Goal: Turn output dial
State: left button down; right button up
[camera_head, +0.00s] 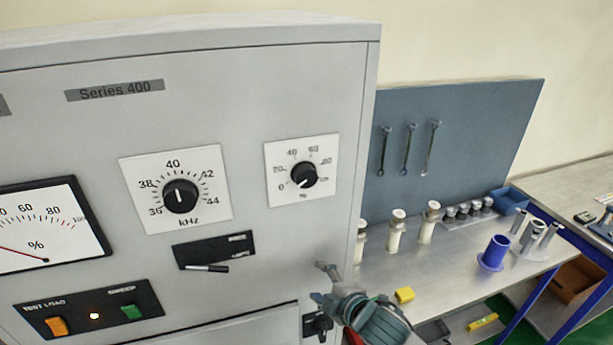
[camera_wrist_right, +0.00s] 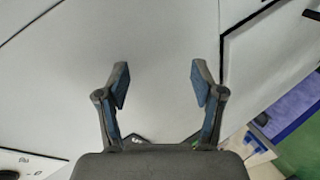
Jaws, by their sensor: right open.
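The likely output dial is a black knob (camera_head: 304,174) on a white square plate marked in %, at the upper right of the grey cabinet front. Its white mark points down and to the left, near the low end of the scale. My right gripper (camera_head: 325,284) is below this dial, near the cabinet's lower right edge, and apart from it. In the right wrist view my right gripper (camera_wrist_right: 160,84) is open with nothing between its fingers, facing a plain pale surface. No dial shows clearly between the fingers there. My left gripper is in neither view.
A larger kHz dial (camera_head: 180,195) sits left of the % dial. A % meter (camera_head: 45,225), a handle (camera_head: 205,268) and a switch panel (camera_head: 90,308) with orange and green switches are on the same front. A workbench (camera_head: 450,255) with several parts stands to the right.

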jog(key=s+d+r+n+t, duration=0.1)
jog(key=s+r+n+t, duration=0.1)
jog(key=s+r+n, duration=0.55)
jog(key=s+r+n+t+h, duration=0.1)
jog(key=s+r+n+t, duration=0.2)
jog(key=r, duration=0.8)
jog(key=s+d+r+n+t, duration=0.1)
jog(key=s+r+n, duration=0.45)
jog(key=r, duration=0.35)
jog(key=n+p, duration=0.1)
jog(key=p, duration=0.6)
send_near(308, 180)
jog(key=x, duration=0.9)
jog(key=shift+w+a, duration=0.15)
jog(key=shift+w, duration=0.2)
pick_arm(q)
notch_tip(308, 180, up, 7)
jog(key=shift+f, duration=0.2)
pick_arm(e)
jog(key=shift+c, duration=0.2)
pick_arm(q)
jog(key=shift+b, duration=0.3)
pick_arm(e)
jog(key=c, duration=1.1)
